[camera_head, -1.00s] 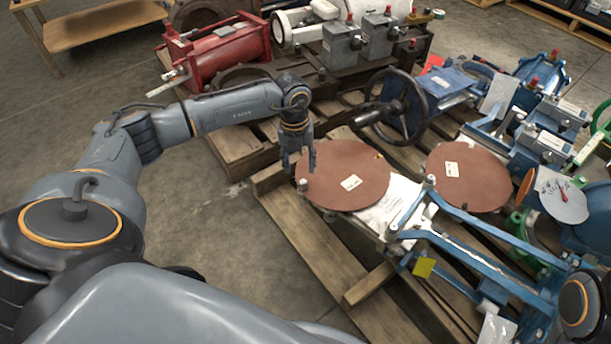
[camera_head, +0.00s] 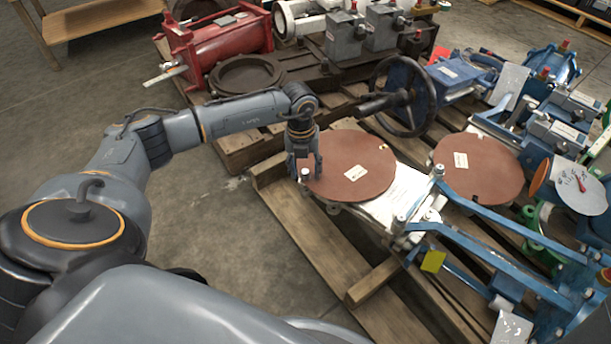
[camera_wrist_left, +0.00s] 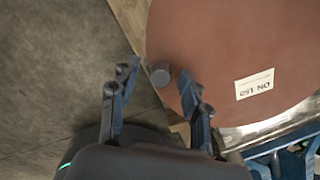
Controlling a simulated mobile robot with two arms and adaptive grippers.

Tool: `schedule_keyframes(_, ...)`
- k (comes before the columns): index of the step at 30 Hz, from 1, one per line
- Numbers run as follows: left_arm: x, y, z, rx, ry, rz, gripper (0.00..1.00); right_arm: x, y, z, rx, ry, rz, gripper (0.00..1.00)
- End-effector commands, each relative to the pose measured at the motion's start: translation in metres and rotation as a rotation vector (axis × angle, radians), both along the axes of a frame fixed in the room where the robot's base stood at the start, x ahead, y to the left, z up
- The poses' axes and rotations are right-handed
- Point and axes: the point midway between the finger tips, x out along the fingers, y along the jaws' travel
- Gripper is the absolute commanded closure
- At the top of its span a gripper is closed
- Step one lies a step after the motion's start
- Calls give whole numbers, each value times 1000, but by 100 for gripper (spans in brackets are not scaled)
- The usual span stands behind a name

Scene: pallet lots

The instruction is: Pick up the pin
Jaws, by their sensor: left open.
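The pin (camera_head: 305,174) is a small grey cylinder at the left rim of the nearer reddish-brown disc (camera_head: 350,168). In the left wrist view the pin (camera_wrist_left: 160,75) shows end-on beside the disc (camera_wrist_left: 225,50). My left gripper (camera_head: 304,166) points down at the disc's left edge, with its fingers spread on either side of the pin. In the left wrist view the gripper (camera_wrist_left: 159,71) is open, and the pin lies between its fingertips with small gaps visible. My right gripper is not in view.
A second brown disc (camera_head: 479,167) lies to the right. A black handwheel (camera_head: 403,97) stands behind the nearer disc. Blue frames (camera_head: 490,235) and a wooden pallet (camera_head: 315,239) lie in front. A red cylinder (camera_head: 220,48) is at the back left. Floor (camera_head: 215,215) left of the pallet is clear.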

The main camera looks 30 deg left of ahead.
Motion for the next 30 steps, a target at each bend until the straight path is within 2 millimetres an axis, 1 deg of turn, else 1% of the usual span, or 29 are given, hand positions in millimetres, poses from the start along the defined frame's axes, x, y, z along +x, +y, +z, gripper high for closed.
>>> schedule_keyframes(3, 0, 0, 0, 0, 0, 0, 53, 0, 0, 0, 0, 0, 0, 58)
schedule_keyframes(5, 0, 0, 1, 0, 0, 0, 65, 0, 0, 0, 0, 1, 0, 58)
schedule_keyframes(6, 0, 0, 1, 0, 0, 0, 74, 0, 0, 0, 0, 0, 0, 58)
schedule_keyframes(8, 0, 0, 1, 0, 0, 0, 86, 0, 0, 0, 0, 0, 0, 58)
schedule_keyframes(9, 0, 0, 1, 0, 0, 0, 94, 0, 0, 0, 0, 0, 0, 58)
schedule_keyframes(10, 0, 0, 1, -1, -1, 0, 100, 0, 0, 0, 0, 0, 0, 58)
schedule_keyframes(19, 0, 0, 1, -1, -1, 0, 100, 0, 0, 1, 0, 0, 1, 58)
schedule_keyframes(23, 0, 0, 5, -1, -2, 0, 100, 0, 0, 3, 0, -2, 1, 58)
schedule_keyframes(27, 1, 0, 18, -2, -3, 0, 100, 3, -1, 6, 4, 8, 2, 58)
schedule_keyframes(30, 1, 0, 33, -1, -3, 0, 100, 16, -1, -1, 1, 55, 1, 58)
